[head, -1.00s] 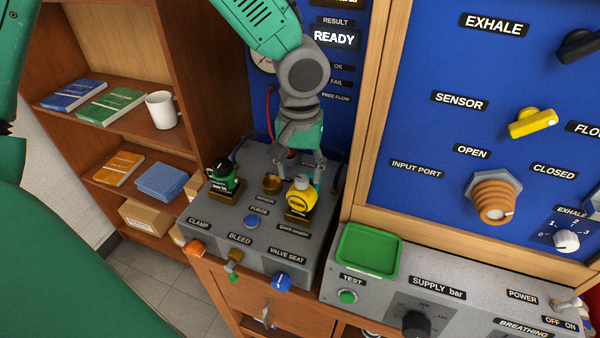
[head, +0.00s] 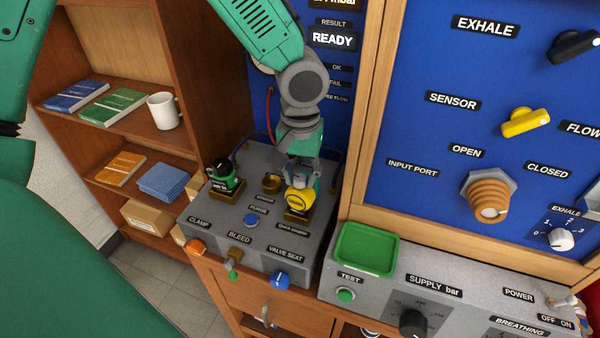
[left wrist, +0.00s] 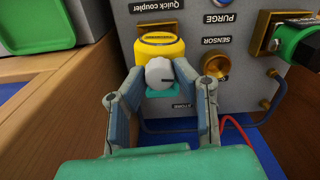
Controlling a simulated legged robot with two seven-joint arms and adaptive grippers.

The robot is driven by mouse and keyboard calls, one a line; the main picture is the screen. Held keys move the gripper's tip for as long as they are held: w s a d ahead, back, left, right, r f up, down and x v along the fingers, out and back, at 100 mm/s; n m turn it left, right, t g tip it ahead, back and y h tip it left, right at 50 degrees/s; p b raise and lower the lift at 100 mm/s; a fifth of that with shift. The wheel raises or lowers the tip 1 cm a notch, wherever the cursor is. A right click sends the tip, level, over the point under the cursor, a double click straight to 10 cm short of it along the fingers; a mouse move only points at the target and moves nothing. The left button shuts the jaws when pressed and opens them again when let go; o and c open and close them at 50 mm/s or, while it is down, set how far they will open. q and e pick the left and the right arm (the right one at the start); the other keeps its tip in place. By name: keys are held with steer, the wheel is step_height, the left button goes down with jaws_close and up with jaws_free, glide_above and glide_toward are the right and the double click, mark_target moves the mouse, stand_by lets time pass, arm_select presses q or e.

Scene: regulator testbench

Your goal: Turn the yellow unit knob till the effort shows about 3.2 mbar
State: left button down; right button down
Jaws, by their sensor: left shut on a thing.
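The yellow unit (head: 300,200) stands on the grey bench box at the "Quick coupler" label. It also shows upside down in the left wrist view (left wrist: 160,48). Its pale round knob (left wrist: 159,73) with a dark pointer line faces the wrist camera. My left gripper (left wrist: 160,76) is shut on the knob, one finger on each side; in the head view, the gripper (head: 303,178) comes down from above and hides most of the knob. The mbar display (head: 336,3) is cut off at the top edge, and its figure cannot be read. My right gripper is not in view.
A green-and-black unit (head: 225,177) stands left of the yellow one, with a brass sensor port (head: 271,183) between them. A red hose (head: 269,115) runs behind. A green tray (head: 365,250) lies close on the right. The blue panel (head: 425,130) rises beside the arm.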

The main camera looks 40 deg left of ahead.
arm_select(q)
steer(key=shift+d+r+m+p, duration=0.1)
steer(key=shift+m+p, duration=0.25)
steer(key=shift+m, duration=0.25)
steer(key=shift+m+p, duration=0.45)
steer(key=shift+m, duration=0.35)
steer(key=shift+m+p, duration=0.3)
steer(key=shift+m, duration=1.5)
steer(key=m, duration=0.3)
steer(key=shift+m, duration=0.3)
steer(key=m, duration=0.3)
steer(key=shift+m, duration=0.3)
steer(key=m, duration=0.3)
steer(key=shift+m, duration=2.1)
